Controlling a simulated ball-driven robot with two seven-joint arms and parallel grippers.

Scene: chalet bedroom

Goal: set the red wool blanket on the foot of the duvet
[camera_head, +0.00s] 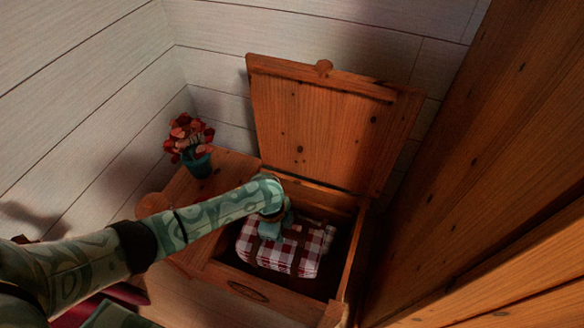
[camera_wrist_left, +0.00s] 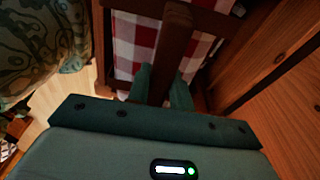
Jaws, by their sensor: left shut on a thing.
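The blanket, a folded red-and-white checked bundle (camera_head: 282,256), lies inside an open wooden chest (camera_head: 245,287). A brown strap or handle (camera_wrist_left: 172,50) runs across it. The checked cloth (camera_wrist_left: 205,48) also shows in the left wrist view. My left gripper (camera_head: 272,236) reaches down into the chest over the bundle. In the left wrist view its two teal fingers (camera_wrist_left: 163,88) are shut on the brown strap or handle. The finger tips are partly hidden in the head view. My right gripper is in neither view. The duvet is not in view.
The chest's lid (camera_head: 318,125) stands raised behind it. A teal pot with red flowers (camera_head: 192,145) stands on the wooden top left of the opening. A large wooden panel (camera_head: 480,150) rises close on the right. Pale board walls (camera_head: 90,100) close off the back and left.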

